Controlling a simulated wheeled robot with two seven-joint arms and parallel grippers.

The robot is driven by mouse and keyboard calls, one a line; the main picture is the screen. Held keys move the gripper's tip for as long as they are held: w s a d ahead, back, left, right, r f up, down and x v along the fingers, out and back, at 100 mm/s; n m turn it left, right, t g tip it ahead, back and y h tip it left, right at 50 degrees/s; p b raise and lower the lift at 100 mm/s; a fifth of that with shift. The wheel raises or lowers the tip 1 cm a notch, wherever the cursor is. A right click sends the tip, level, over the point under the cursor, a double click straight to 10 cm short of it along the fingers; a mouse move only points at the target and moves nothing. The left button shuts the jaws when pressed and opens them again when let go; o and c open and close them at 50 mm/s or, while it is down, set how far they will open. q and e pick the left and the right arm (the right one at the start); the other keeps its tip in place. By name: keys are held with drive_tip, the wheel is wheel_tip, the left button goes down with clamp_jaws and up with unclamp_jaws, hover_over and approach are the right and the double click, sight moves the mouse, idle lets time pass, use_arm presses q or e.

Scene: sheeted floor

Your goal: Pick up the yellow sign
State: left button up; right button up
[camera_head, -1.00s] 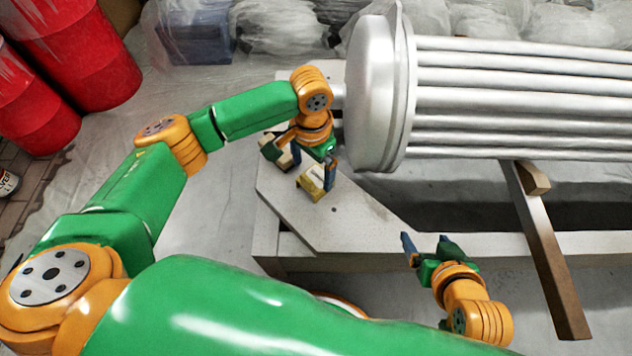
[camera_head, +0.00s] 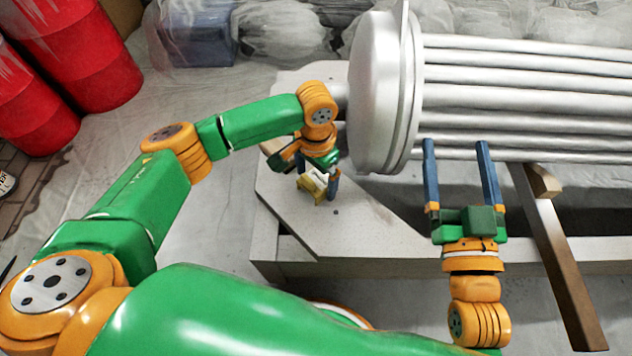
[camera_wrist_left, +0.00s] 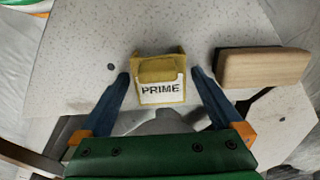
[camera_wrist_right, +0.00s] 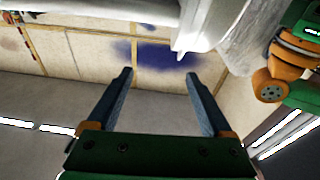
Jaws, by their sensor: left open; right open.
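The yellow sign (camera_head: 313,187) is a small block with a white face, on the pale board below the big metal cylinder. In the left wrist view the sign (camera_wrist_left: 160,92) shows the word PRIME on its white face. My left gripper (camera_head: 318,178) is open. Its two blue fingers (camera_wrist_left: 160,76) are on either side of the sign, with gaps visible between them and it. In the head view my wrist hides part of the sign. My right gripper (camera_head: 455,145) is open and empty in front of the metal tubes. Its spread fingers also show in the right wrist view (camera_wrist_right: 160,75).
A wooden block (camera_wrist_left: 262,67) lies on the board beside the sign. The metal cylinder with tubes (camera_head: 378,95) stands close behind my left gripper. A dark wooden beam (camera_head: 555,255) lies right of my right gripper. Red barrels (camera_head: 85,75) stand far left.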

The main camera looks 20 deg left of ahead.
use_arm(q)
drive_tip(key=c, duration=1.4)
drive_tip(key=shift+o, duration=0.2)
